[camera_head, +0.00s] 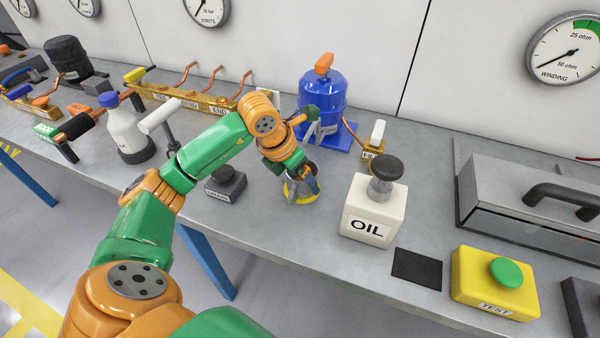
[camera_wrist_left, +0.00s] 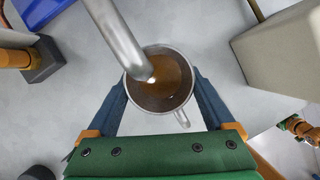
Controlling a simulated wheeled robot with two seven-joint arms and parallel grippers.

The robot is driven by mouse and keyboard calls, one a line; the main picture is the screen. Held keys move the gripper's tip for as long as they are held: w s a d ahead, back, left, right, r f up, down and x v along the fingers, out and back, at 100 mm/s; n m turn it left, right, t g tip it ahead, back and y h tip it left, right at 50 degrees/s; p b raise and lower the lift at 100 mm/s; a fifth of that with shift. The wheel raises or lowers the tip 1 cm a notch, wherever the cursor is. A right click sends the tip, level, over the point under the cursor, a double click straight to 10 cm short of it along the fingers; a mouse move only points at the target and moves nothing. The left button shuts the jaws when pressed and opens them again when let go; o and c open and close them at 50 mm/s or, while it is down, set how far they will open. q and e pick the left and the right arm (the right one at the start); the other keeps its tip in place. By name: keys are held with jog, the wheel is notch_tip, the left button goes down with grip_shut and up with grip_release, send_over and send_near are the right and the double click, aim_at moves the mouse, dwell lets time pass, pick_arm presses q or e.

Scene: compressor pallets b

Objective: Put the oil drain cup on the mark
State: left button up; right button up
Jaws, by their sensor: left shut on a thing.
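The oil drain cup, a grey metal cup with a side handle (camera_wrist_left: 182,118), shows from above in the left wrist view with brown liquid inside. My left gripper (camera_head: 302,184) is shut on it; its blue fingers lie on both sides of the cup. In the head view the cup (camera_head: 296,194) is partly hidden by the gripper, and yellow shows around its lower part. I cannot tell whether that yellow is a mark or part of the cup. A bare metal tube (camera_wrist_left: 118,38) reaches over the cup's opening. A black square (camera_head: 417,268) lies flat on the bench.
A white OIL box (camera_head: 367,225) with a dark knob stands right of the gripper. A blue compressor (camera_head: 322,100) is behind it. A yellow TEST box (camera_head: 480,292) and a grey case (camera_head: 515,190) stand farther right. A small dark block (camera_head: 226,188) sits left of the cup.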

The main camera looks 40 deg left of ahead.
pick_arm(q)
jog(key=shift+f, duration=0.1)
jog(key=o, duration=1.2)
jog(key=shift+c, duration=0.2)
jog(key=v, duration=1.2)
